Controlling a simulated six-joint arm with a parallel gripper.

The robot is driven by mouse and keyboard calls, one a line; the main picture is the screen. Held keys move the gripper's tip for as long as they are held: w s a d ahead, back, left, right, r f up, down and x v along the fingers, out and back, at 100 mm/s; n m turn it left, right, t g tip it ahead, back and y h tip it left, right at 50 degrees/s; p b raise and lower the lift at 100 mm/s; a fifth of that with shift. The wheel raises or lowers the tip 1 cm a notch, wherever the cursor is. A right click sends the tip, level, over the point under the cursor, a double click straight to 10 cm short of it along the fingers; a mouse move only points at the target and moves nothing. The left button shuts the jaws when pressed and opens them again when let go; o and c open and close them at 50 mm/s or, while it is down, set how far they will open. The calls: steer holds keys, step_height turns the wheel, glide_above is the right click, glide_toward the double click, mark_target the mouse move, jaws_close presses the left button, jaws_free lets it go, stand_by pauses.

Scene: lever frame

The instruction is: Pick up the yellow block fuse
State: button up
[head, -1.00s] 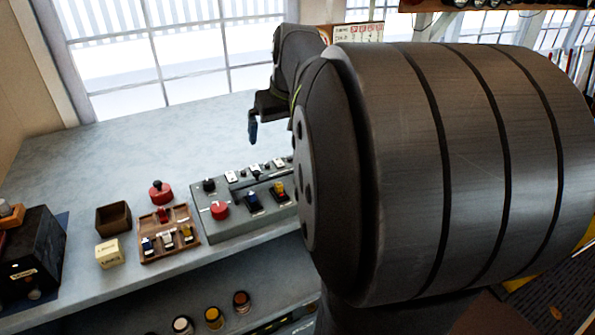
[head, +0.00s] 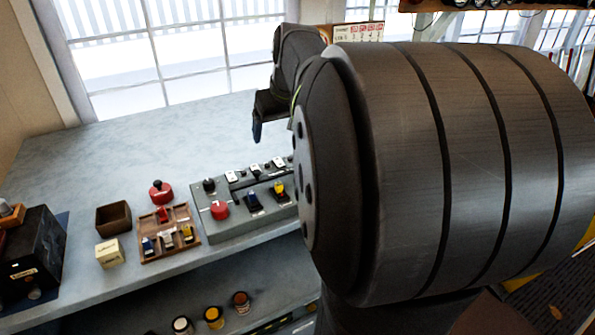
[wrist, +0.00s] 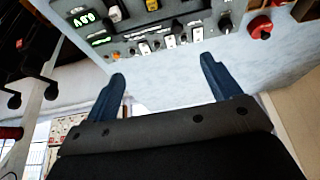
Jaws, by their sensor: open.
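A yellow block (head: 187,232) sits at the right of a brown wooden tray (head: 148,256) on the bench. Another yellow piece (head: 279,187) stands on the grey control panel (head: 238,226), right of a dark blue one; I cannot tell from looks alone which is the block fuse. A yellow piece on the panel also shows at the top edge of the wrist view (wrist: 152,5). My gripper (wrist: 162,72) is open and empty, its two blue fingers apart. In the head view it hangs above the bench behind the panel (head: 257,131), clear of both yellow pieces.
A red round knob piece (head: 161,192), an open brown box (head: 113,217) and a cream block (head: 110,252) stand near the tray. A black box (head: 31,250) is at far left. Bare bench lies behind the panel. My arm hides the panel's right end.

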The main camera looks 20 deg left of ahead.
mark_target(279, 183)
steer(key=c, duration=0.8)
steer(key=shift+o, duration=0.2)
steer(key=f+n+g+h, duration=0.1)
steer(key=f+n, duration=0.4)
steer(key=n, duration=0.1)
steer(key=w+a+f+n+g+h, duration=0.1)
steer(key=f+n, duration=0.5)
steer(key=f+n+g+h, duration=0.1)
steer(key=f+n, duration=0.4)
steer(key=n, duration=0.1)
steer(key=shift+w+a+f, duration=0.15)
steer(key=shift+w+f, duration=0.05)
steer(key=shift+w, duration=0.1)
